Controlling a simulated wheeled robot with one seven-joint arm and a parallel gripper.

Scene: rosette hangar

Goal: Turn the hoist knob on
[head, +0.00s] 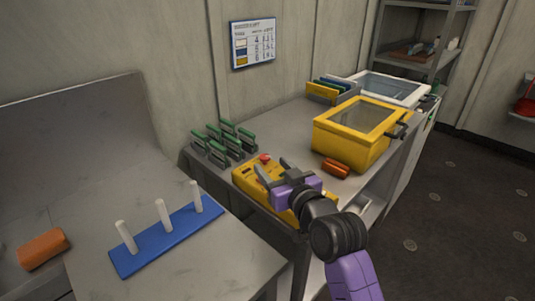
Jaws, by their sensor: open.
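A yellow control box (244,176) with a red button (265,157) on top lies at the near edge of the grey bench. Small dark details show on its top; I cannot make out which one is the hoist knob, and my gripper hides part of the box. My gripper (271,164), with a purple body and two grey fingers, is over the box. Its fingers are apart with nothing seen between them. I cannot tell whether they touch the box.
Green-handled pieces in a grey rack (216,153) stand left of the box. An orange cylinder (335,167) and a yellow lidded case (354,149) are to the right. A blue base with white pegs (150,255) and another orange cylinder (43,249) are on the nearer table.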

